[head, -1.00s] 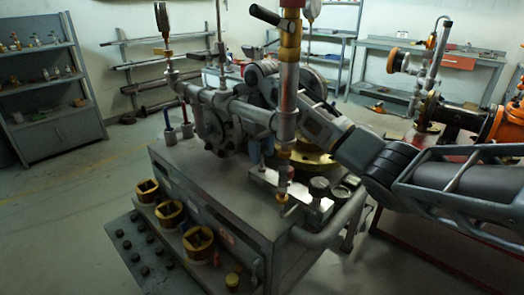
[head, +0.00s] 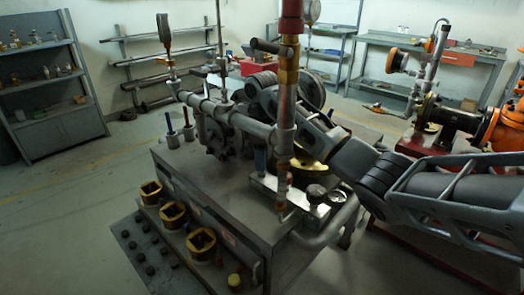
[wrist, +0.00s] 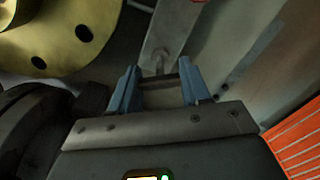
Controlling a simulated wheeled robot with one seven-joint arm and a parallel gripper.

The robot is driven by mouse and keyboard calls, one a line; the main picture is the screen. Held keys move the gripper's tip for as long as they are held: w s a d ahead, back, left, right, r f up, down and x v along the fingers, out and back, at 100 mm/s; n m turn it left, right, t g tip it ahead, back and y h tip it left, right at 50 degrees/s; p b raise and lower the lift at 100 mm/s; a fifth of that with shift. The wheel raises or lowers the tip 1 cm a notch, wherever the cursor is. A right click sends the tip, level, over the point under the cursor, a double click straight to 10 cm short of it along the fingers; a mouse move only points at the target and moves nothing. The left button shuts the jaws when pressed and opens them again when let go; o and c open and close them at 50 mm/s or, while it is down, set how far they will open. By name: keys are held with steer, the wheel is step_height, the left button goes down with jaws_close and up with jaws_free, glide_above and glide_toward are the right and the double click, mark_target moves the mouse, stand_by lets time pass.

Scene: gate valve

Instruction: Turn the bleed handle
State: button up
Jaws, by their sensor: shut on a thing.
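In the wrist view, my gripper (wrist: 160,88) has its two blue fingers on either side of a small dark crossbar, the bleed handle (wrist: 163,79). The handle sits across a short thin stem (wrist: 158,62) on a pale grey metal body (wrist: 167,35). The fingers are shut on the crossbar; its ends are partly hidden by them. In the head view, my arm (head: 360,165) reaches in from the right over the cart, behind the upright pipe. The fingers and the handle are hidden there.
A gold flange (wrist: 65,25) with holes lies close to the left of my fingers. In the head view, an upright pipe (head: 287,90) with a black lever (head: 265,46) stands in front of my arm. The grey cart (head: 200,160) carries pipework. Floor is free at left.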

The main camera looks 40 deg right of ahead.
steer(key=n+p, duration=0.3)
steer(key=n, duration=0.2)
steer(key=shift+r+n, duration=0.1)
steer(key=shift+n, duration=0.2)
steer(key=n+p, duration=0.1)
steer(key=n, duration=0.3)
steer(key=shift+n, duration=0.4)
steer(key=o, duration=1.1)
steer(key=shift+c, duration=0.2)
steer(key=shift+r, duration=3.8)
